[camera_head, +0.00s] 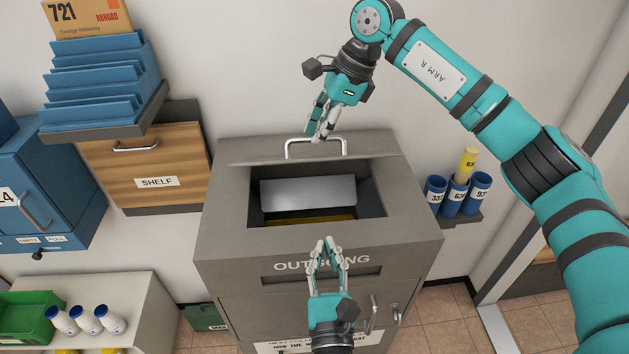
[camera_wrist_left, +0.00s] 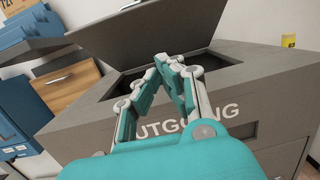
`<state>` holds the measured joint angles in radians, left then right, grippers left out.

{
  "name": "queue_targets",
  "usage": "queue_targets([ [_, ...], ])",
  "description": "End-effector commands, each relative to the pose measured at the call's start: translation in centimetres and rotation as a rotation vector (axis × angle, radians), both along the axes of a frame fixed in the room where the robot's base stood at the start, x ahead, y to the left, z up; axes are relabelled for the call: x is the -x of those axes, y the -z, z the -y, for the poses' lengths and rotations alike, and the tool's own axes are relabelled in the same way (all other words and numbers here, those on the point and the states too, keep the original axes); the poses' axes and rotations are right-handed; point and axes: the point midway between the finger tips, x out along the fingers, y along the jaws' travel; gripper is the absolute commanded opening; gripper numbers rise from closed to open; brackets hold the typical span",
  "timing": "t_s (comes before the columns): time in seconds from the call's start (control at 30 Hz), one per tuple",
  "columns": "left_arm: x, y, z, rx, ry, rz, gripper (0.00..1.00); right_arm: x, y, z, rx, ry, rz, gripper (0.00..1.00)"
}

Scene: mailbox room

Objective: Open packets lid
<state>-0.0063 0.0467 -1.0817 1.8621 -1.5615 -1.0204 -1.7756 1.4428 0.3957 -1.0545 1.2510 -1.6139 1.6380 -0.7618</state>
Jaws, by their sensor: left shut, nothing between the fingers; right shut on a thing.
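The grey box marked OUTGOING (camera_head: 225,235) stands in the middle, its top opening uncovered. Its lid (camera_head: 255,150) is raised at the back of the opening; the left wrist view shows it tilted up (camera_wrist_left: 150,32). The lid has a pale metal handle (camera_head: 343,147). My right gripper (camera_head: 318,138) is shut on this handle from above. My left gripper (camera_head: 325,243) is shut and empty, in front of the opening and above the OUTGOING lettering; its fingers also show in the left wrist view (camera_wrist_left: 177,62). Inside the opening are a light panel and a yellow strip.
A wooden drawer marked SHELF (camera_head: 150,165) and blue trays (camera_head: 100,80) are at the left. Blue tubes (camera_head: 455,198) stand on a small ledge at the right. White bottles (camera_head: 87,320) and a green bin (camera_head: 25,315) sit at lower left. My right arm spans the right side.

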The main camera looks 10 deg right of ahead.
Motion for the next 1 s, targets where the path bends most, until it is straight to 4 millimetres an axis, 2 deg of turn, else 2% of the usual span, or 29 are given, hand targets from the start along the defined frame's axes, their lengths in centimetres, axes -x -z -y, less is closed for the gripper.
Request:
queue_targets([
  [0.03, -0.2, -0.6, -0.4, 0.001, -0.028, 0.008, 0.00, -0.3, 0.6, 0.3, 0.006, 0.010, 0.000, 0.00],
  [0.17, -1.2, -1.4, -0.8, -0.003, -0.056, 0.019, 0.00, -0.3, 0.6, 0.3, 0.006, 0.010, 0.000, 0.00],
  [0.27, -2.7, -1.7, -0.8, -0.003, -0.056, 0.020, 0.00, -0.3, 0.6, 0.3, 0.006, 0.010, 0.000, 0.00],
  [0.63, -10.4, -2.9, -0.7, -0.003, -0.053, 0.020, 0.00, -0.3, 0.6, 0.3, 0.006, 0.010, 0.000, 0.00],
  [0.8, -11.8, -4.9, -0.8, 0.000, -0.053, 0.018, 0.00, -0.3, 0.6, 0.3, 0.006, 0.011, 0.001, 0.00],
  [1.0, -12.5, -5.8, -0.7, -0.002, -0.052, 0.015, 0.00, -0.3, 0.6, 0.3, 0.006, 0.010, 0.000, 0.00],
])
